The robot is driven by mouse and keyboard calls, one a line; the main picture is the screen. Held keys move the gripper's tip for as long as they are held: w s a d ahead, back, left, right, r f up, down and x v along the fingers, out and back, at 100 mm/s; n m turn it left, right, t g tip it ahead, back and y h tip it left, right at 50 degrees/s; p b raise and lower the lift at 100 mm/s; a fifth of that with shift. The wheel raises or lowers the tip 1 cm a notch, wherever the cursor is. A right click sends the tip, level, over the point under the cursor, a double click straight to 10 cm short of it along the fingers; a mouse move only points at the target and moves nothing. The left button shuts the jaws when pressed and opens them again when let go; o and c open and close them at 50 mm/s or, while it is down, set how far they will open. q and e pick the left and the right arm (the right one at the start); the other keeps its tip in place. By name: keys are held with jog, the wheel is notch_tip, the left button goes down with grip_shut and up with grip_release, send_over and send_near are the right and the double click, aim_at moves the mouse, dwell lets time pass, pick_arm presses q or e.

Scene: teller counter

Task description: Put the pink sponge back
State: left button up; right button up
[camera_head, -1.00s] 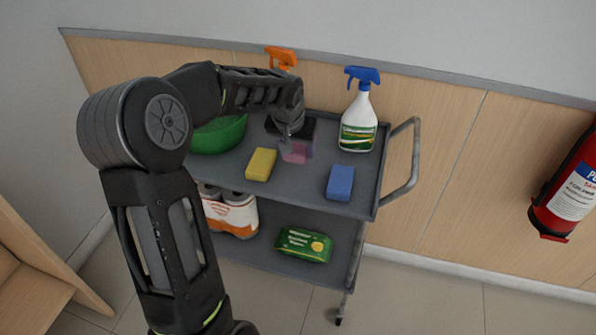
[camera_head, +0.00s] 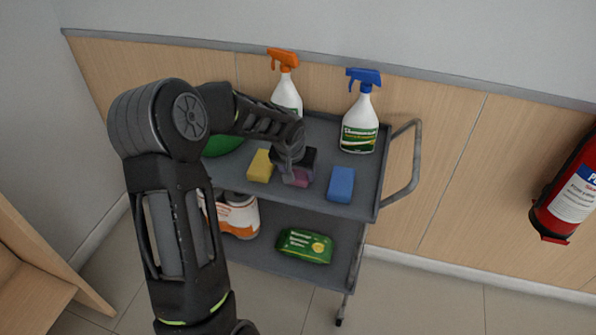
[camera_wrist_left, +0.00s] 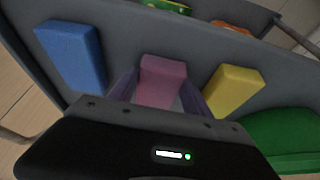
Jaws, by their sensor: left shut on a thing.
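The pink sponge (camera_head: 297,177) is on or just above the cart's top shelf (camera_head: 314,200), between the yellow sponge (camera_head: 261,166) and the blue sponge (camera_head: 341,184). My left gripper (camera_head: 294,172) is shut on it from above. In the left wrist view the pink sponge (camera_wrist_left: 160,80) sits between the two fingers, with the blue sponge (camera_wrist_left: 72,55) to the left and the yellow sponge (camera_wrist_left: 233,90) to the right. My gripper hides part of the pink sponge in the head view. I cannot tell whether it touches the shelf. My right gripper is not in view.
A blue-topped spray bottle (camera_head: 359,122) and an orange-topped one (camera_head: 286,92) stand at the back of the shelf. Green wipes (camera_head: 305,246) lie on the lower shelf. A fire extinguisher (camera_head: 568,198) hangs at right.

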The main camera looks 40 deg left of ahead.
pick_arm(q)
jog(key=shift+f, duration=0.1)
jog(key=o, duration=1.5)
jog(key=shift+c, duration=0.2)
jog(key=shift+s+r, duration=0.1)
jog(key=shift+r, duration=0.3)
jog(key=v, duration=1.1)
jog(key=shift+s+r, duration=0.2)
jog(key=shift+d, duration=0.1)
